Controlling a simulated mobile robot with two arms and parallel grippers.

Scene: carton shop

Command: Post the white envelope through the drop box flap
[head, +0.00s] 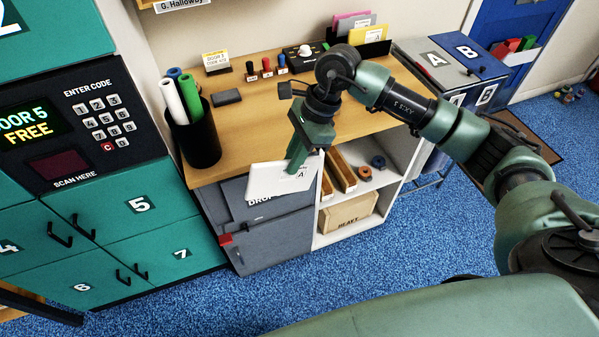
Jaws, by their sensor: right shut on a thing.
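My right gripper (297,163) is shut on the white envelope (270,182), which has a small label with an A at its right end. It holds the envelope in front of the desk's front edge, above and before the grey drop box (276,244). The drop box is set in the left part of the desk, and its lettering is partly covered by the envelope. The flap area is partly hidden behind the envelope, and I cannot tell whether the envelope touches it. A red tab (226,240) shows at the box's left side. My left gripper is not in view.
Teal lockers with a keypad (104,118) stand at the left. The wooden desktop (262,113) carries a black pot (194,142) of rolls, stamps and an envelope rack. Open shelves (382,183) are right of the box. Blue carpet lies in front.

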